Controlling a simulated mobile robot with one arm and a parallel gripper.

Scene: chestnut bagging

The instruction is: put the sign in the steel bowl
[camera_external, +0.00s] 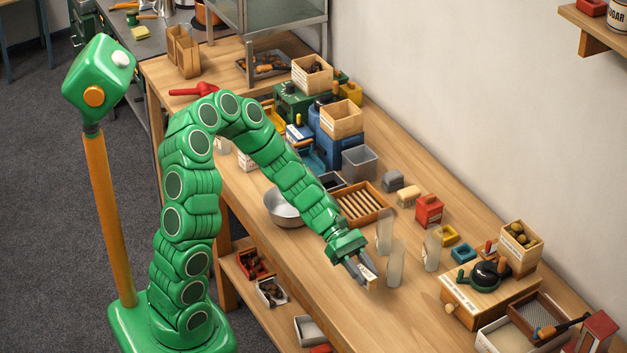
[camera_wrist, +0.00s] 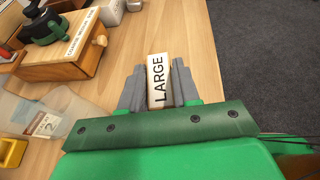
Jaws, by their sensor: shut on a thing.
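The sign is a small pale block lettered LARGE (camera_wrist: 158,82). My gripper (camera_wrist: 157,88) is shut on it, with a grey finger on each side. In the external view my gripper (camera_external: 361,271) points down over the front part of the workbench, and the sign (camera_external: 369,274) shows at its fingertips. The steel bowl (camera_external: 284,217) stands on the bench to the left of my gripper, well apart from it. My arm passes in front of the bowl's right side and hides part of it. The bowl is not in the wrist view.
Several translucent containers (camera_external: 396,264) stand close to the right of my gripper. A slatted wooden tray (camera_external: 362,204) lies behind the bowl. A red box (camera_external: 429,210) and a wooden stand (camera_external: 490,297) with a dark device are farther right. The bench's front edge is near.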

